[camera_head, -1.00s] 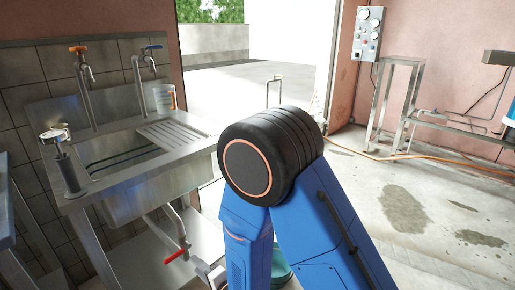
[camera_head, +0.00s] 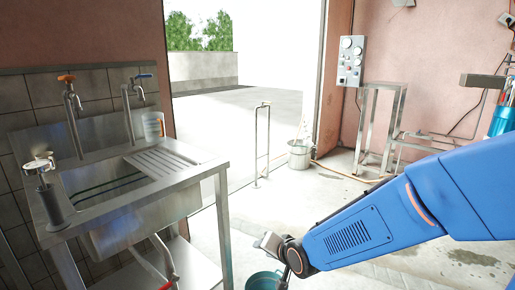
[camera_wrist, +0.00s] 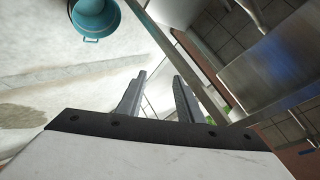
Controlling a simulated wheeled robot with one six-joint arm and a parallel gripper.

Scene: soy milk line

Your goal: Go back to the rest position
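My gripper (camera_wrist: 161,82) shows in the wrist view with two grey fingers apart and nothing between them, so it is open and empty. In the head view my blue arm reaches in from the right edge, and its dark wrist end is low in the middle, to the right of the sink. The fingers are not clear in that view. A teal bucket (camera_head: 264,281) stands on the floor just below the wrist end. It also shows at the top left of the wrist view (camera_wrist: 94,22).
A steel sink (camera_head: 190,170) with two taps (camera_head: 70,100) stands at left. A metal bucket (camera_head: 299,155) sits by the doorway, beside a thin standpipe (camera_head: 268,140). A steel frame (camera_head: 380,125) and control box (camera_head: 351,60) are at the back right. The middle floor is open.

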